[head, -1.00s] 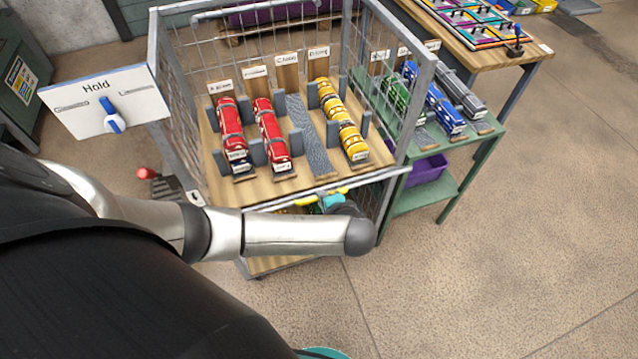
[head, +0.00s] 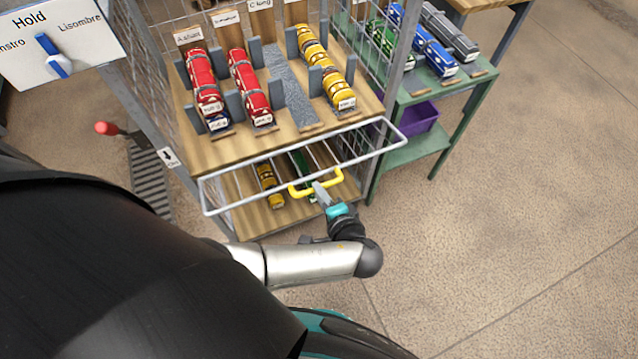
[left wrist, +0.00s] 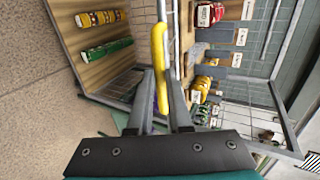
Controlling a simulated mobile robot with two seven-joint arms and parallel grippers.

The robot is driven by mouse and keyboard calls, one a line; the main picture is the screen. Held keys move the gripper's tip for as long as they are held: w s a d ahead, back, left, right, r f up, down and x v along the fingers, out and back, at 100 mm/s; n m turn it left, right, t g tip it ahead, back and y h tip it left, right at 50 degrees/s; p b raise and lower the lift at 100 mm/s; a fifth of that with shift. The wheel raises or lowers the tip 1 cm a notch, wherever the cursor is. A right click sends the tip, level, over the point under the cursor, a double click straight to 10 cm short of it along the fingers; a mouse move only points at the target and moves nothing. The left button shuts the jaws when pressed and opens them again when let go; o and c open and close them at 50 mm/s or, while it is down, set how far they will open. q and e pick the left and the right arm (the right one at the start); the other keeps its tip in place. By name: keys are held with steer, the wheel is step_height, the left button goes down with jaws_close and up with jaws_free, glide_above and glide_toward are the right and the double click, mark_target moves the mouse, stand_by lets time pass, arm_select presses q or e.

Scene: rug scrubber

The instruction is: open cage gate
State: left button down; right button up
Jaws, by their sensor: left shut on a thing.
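The wire cage (head: 150,95) stands in front of me with a wooden upper shelf and a lower shelf. Its gate (head: 250,198) is a pale metal frame that stands out from the cage front, tilted towards me. The gate has a yellow handle (head: 334,184), which also shows in the left wrist view (left wrist: 158,50). My left gripper (head: 321,190) is shut on this handle, with one grey finger on each side of it in the left wrist view (left wrist: 161,85). My right gripper is not in view.
Several red and yellow model vehicles (head: 325,70) sit on the upper shelf. A yellow one (head: 268,185) and a green one (left wrist: 108,50) lie on the lower shelf. A green table (head: 455,115) stands to the right. A "Hold" sign (head: 60,45) is at left. The floor at right is clear.

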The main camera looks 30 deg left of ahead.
arm_select(q)
steer(key=shift+f, duration=0.1)
stand_by(0.3)
steer(key=c, duration=0.8)
jaws_free()
steer(key=shift+c, duration=0.2)
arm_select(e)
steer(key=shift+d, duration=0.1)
